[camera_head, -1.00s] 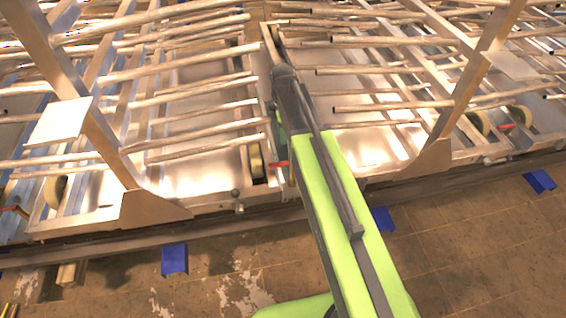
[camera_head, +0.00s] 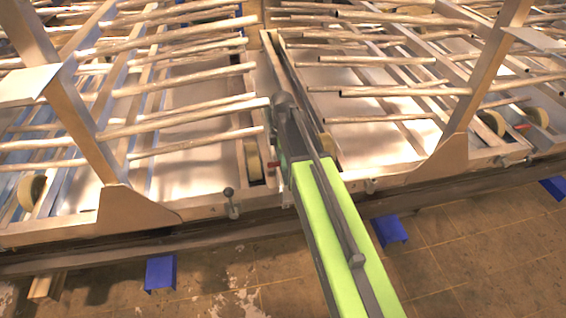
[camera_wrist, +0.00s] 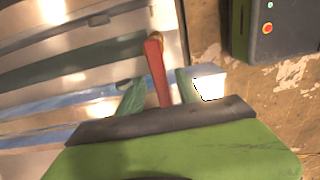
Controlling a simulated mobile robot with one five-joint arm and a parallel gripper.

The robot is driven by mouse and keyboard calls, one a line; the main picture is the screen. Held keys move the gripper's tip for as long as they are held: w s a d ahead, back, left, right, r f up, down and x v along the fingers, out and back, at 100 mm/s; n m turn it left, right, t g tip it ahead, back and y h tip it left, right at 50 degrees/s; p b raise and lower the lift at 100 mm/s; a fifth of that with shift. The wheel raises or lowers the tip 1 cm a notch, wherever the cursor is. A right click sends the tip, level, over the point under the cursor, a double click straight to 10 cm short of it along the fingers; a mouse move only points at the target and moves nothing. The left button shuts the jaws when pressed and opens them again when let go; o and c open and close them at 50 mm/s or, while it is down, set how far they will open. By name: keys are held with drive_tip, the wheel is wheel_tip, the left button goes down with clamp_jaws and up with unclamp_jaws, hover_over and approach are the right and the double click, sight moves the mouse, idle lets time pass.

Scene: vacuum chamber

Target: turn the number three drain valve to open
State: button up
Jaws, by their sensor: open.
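A red valve handle (camera_wrist: 157,70) stands in the middle of the wrist view, its rounded end pointing up the picture. My gripper (camera_wrist: 158,88) is open, with one finger on each side of the handle. The handle's lower part goes out of sight behind the gripper's dark front edge. I cannot tell whether a finger touches it. In the head view a small red handle (camera_head: 275,164) shows just left of my arm, at the frame's front edge. My gripper is hidden there behind the arm.
Metal racks of long tubes (camera_head: 190,92) fill the far side, with slanted posts (camera_head: 75,125) rising in front. Another red handle (camera_head: 521,127) is at the right. Blue blocks (camera_head: 160,273) stand along the front rail. The tiled floor (camera_head: 450,255) is clear in front.

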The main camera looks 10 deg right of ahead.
drive_tip(key=shift+c, duration=0.3)
clamp_jaws()
idle(1.1)
